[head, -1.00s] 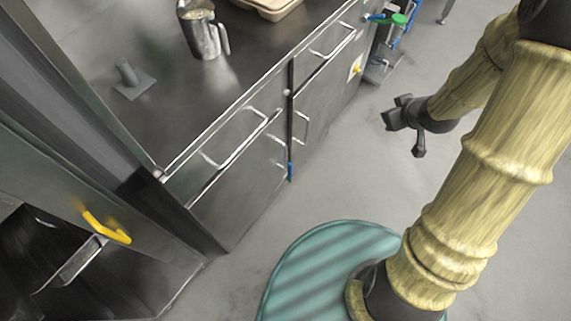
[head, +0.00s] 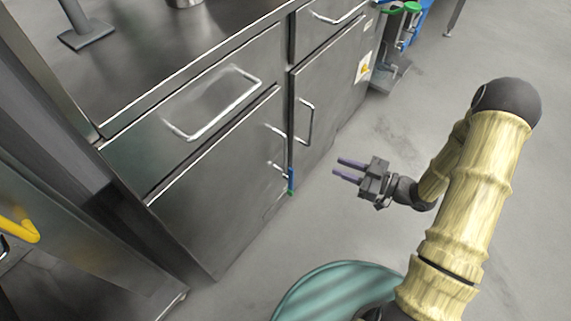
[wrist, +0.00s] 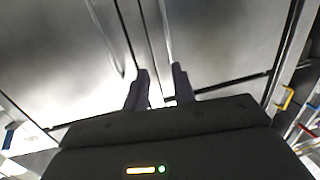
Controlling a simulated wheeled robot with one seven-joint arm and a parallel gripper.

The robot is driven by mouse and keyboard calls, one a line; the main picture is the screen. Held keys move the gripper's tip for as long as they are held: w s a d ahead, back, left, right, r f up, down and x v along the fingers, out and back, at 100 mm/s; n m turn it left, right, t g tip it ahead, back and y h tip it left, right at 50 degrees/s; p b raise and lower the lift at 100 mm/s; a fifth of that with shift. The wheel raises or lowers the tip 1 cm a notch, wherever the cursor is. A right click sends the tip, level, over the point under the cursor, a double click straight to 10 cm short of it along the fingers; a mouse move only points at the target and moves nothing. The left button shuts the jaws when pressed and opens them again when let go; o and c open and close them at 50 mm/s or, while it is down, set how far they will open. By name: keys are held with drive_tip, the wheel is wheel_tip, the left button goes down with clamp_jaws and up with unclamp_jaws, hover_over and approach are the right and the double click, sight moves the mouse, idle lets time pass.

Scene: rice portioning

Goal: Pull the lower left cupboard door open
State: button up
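The lower left cupboard door (head: 215,205) is a plain steel panel below a wide drawer, and it looks closed. Its upright bar handle (head: 280,150) is near its right edge, seen nearly edge-on. My gripper (head: 338,168) is open and empty, with its two fingers apart and pointing left toward the cupboard front. It is in front of the doors, to the right of the handle and clear of it. In the wrist view my fingers (wrist: 159,88) point at the steel fronts, with a dark seam and thin bars beyond them.
A right cupboard door (head: 330,100) with its own handle (head: 306,121) adjoins it. The left drawer has a wide handle (head: 215,105). A yellow handle (head: 22,230) is on the unit at the far left. The grey floor (head: 400,130) by the gripper is clear.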

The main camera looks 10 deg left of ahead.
sight(285, 152)
drive_tip(key=shift+s+f+g+y, duration=0.4)
drive_tip(key=shift+s+f+y, duration=0.15)
drive_tip(key=shift+y, duration=0.05)
drive_tip(key=w+a+b, duration=0.1)
drive_tip(key=a+b, duration=0.1)
drive_tip(key=a, duration=0.3)
drive_tip(key=w+a+b, duration=0.1)
drive_tip(key=a+b, duration=0.1)
drive_tip(key=a, duration=0.4)
drive_tip(key=w+a+b, duration=0.1)
drive_tip(key=a+b, duration=0.1)
drive_tip(key=a, duration=0.4)
drive_tip(key=shift+w, duration=0.2)
clamp_jaws()
